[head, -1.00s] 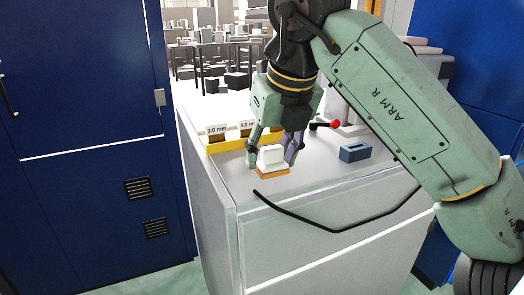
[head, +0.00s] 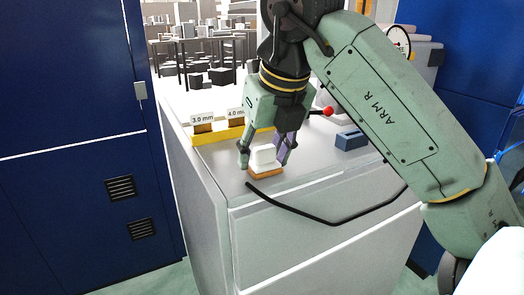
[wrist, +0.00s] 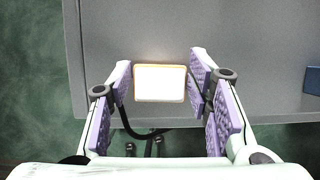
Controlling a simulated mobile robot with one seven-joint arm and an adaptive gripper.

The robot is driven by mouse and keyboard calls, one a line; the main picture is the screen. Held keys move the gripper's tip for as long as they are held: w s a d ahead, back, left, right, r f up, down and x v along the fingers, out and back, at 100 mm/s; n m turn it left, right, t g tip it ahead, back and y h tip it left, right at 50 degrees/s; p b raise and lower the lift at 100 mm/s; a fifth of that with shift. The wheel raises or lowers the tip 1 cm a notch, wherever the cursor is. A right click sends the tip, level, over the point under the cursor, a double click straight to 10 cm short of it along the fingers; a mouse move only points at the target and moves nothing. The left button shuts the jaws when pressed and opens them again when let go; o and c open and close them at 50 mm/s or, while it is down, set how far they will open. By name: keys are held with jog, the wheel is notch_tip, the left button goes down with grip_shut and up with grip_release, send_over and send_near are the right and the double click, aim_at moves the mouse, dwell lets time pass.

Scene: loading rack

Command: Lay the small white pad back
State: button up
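The small white pad (head: 263,155) sits on a tan-orange base (head: 266,172) on the grey cabinet top, close to its front edge. In the wrist view the white pad (wrist: 160,83) lies between the fingers with a thin orange border around it. My gripper (head: 265,160) points down over it, with one finger on each side. The fingers are spread, with a narrow gap at the pad's left side. On the right the gap is very small, and I cannot tell if that finger touches.
A yellow rack (head: 218,134) with slots labelled 3.0 mm and 4.0 mm stands behind. A blue block (head: 351,140) lies to the right, near a red knob (head: 328,111). A black cable (head: 330,220) hangs over the front edge. A blue cabinet (head: 75,200) stands left.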

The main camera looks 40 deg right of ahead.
jog(key=o, duration=0.4)
jog(key=p+v, duration=0.6)
jog(key=v, duration=0.4)
jog(key=shift+a+r+p, duration=0.3)
jog(key=shift+a+r, duration=0.05)
jog(key=shift+r, duration=0.05)
jog(key=shift+f, duration=0.1)
